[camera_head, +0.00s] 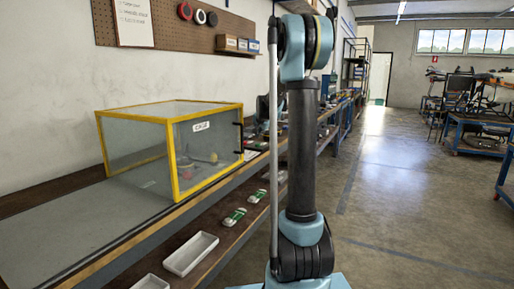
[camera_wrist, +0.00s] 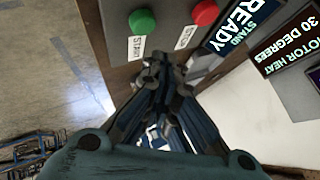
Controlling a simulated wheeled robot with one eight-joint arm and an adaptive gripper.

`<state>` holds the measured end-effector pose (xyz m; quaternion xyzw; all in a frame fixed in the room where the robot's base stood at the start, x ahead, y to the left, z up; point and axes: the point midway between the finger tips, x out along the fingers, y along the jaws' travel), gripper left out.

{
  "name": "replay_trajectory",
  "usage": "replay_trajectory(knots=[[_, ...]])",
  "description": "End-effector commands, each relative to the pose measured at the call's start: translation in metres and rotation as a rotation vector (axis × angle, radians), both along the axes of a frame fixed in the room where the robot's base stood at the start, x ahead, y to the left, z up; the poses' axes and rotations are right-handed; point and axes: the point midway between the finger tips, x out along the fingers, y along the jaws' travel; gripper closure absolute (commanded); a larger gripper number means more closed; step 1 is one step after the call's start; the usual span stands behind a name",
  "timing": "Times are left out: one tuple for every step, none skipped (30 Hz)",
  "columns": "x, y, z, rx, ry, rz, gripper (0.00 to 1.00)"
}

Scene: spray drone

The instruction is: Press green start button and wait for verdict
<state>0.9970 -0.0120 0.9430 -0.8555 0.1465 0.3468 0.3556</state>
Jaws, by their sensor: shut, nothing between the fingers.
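The green button (camera_wrist: 142,21) is near the top of the wrist view, on a grey panel with a white START label (camera_wrist: 136,47) beside it. A red button (camera_wrist: 205,13) sits to its right, with its own white label (camera_wrist: 186,36). My gripper (camera_wrist: 155,62) is shut and empty. Its fingertips appear just below the START label in the picture, apart from the green button; the exact distance cannot be told. A dark display (camera_wrist: 240,25) reads STAND READY, and another (camera_wrist: 290,38) reads MOTOR HEAT 30 DEGREES. The buttons and gripper cannot be made out in the head view.
A yellow-framed clear enclosure (camera_head: 172,150) stands on the long bench (camera_head: 90,232) at left. White trays (camera_head: 191,254) and small green-and-white items (camera_head: 234,217) lie on a lower shelf. My arm hides part of the bench. Open floor (camera_head: 385,190) lies at right, with blue tables beyond.

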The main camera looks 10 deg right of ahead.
Motion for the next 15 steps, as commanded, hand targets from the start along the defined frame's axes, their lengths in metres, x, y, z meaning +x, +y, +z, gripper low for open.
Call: replay_trajectory(knots=[[0.000,0.000,-0.005,0.000,0.000,0.000,1.00],[0.000,0.000,-0.007,0.000,0.000,0.000,1.00],[0.000,0.000,-0.010,0.000,0.000,0.000,1.00],[0.000,0.000,-0.011,0.000,0.000,0.000,1.00],[0.000,0.000,-0.013,0.000,0.000,0.000,1.00],[0.000,0.000,-0.014,0.000,0.000,0.000,1.00],[0.000,0.000,-0.015,0.000,0.000,0.000,1.00],[0.000,0.000,-0.016,0.000,0.000,0.000,1.00],[-0.001,0.000,-0.017,0.000,0.000,0.000,1.00],[0.000,0.000,-0.017,0.000,0.000,0.000,1.00],[0.000,0.000,-0.017,0.000,0.000,0.000,1.00],[0.000,0.000,-0.017,0.000,0.000,0.000,1.00],[0.000,0.000,-0.017,0.000,0.000,0.000,1.00],[0.000,0.000,-0.017,0.000,0.000,0.000,1.00],[0.000,0.000,-0.017,0.000,0.000,0.000,1.00]])
